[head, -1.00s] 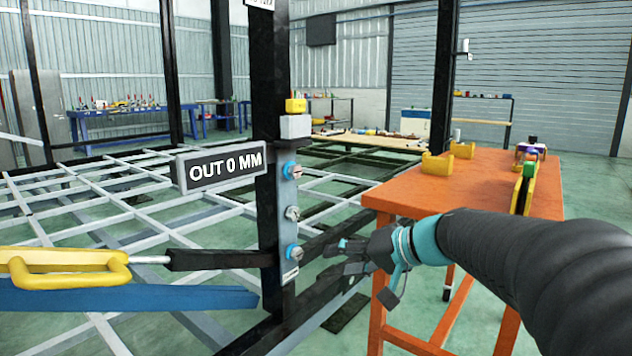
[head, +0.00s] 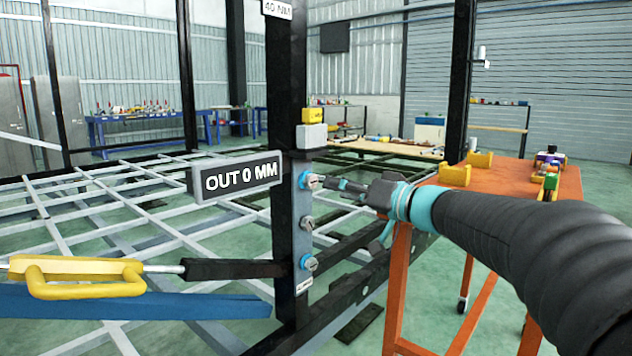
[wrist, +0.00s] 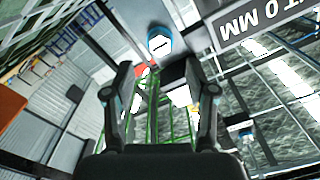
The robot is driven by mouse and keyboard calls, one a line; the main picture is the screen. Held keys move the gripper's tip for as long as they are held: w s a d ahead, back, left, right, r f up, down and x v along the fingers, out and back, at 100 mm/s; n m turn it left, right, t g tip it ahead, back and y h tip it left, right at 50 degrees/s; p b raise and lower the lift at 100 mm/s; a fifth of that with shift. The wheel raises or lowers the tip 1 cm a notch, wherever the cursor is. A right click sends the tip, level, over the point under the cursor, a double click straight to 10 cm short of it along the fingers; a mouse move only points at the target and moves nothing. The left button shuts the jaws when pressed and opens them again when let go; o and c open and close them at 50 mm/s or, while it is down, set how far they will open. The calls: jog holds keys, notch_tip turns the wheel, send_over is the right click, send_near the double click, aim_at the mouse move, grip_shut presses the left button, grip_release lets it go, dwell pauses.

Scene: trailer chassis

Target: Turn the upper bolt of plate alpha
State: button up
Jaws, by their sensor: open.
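Plate alpha, as I take it, is the narrow grey plate (head: 302,243) on a black upright post. It carries an upper bolt (head: 307,180) with a blue collar, a plain middle bolt (head: 306,223) and a blue-collared lower bolt (head: 309,262). My gripper (head: 332,184) is at the upper bolt's height, just to its right, seemingly apart from it. In the wrist view my gripper (wrist: 158,76) is open and empty. A blue-collared bolt (wrist: 160,42) with a slotted pale head shows beyond the fingertips, roughly in line with the gap.
A sign (head: 236,181) reading "OUT 0 MM" juts left of the post. A grey block with a yellow top (head: 312,116) sits above the upper bolt. A yellow-handled tool (head: 85,275) lies at left. An orange table (head: 500,180) stands behind my arm.

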aim_at(313, 182)
jog(key=x, duration=0.7)
jog(key=shift+w+a+p, duration=0.1)
jog(key=shift+a+p, duration=0.05)
jog(key=shift+p, duration=0.2)
grip_shut()
